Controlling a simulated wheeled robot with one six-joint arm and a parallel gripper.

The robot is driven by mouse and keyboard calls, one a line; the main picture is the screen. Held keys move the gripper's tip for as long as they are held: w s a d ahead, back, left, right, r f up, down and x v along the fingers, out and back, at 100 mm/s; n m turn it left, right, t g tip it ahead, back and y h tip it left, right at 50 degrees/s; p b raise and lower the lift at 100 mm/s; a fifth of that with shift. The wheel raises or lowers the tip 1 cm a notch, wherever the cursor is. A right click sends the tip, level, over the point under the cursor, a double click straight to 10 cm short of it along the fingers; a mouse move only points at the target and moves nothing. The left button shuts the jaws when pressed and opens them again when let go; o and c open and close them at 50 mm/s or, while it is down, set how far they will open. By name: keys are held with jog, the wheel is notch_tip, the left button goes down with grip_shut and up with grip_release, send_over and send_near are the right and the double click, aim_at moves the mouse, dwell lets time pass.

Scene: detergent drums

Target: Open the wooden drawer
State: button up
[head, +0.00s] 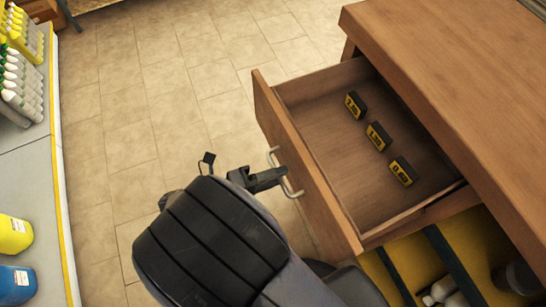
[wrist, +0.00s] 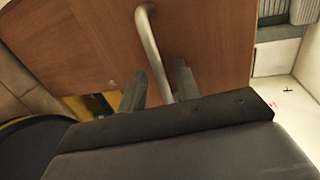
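The wooden drawer (head: 306,167) is pulled well out of the wooden cabinet (head: 450,70), its inside showing in the head view. Its metal bar handle (head: 291,190) is on the drawer front. In the wrist view the handle (wrist: 152,45) runs down between the two fingers of my gripper (wrist: 160,82). The fingers stand apart, with a visible gap between the left finger and the bar, so my gripper is open around the handle. In the head view my gripper (head: 268,179) is at the handle, partly hidden by my arm.
Three small black-and-yellow labelled blocks (head: 378,136) lie in the drawer. A yellow shelf (head: 470,250) with bottles is below it. At the left stands a shelf (head: 40,180) with bottles and drums. Tiled floor (head: 150,100) lies free between them.

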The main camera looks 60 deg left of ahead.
jog(key=b+v, duration=0.1)
jog(key=v, duration=0.9)
jog(key=shift+s, duration=0.4)
jog(key=shift+o, duration=0.3)
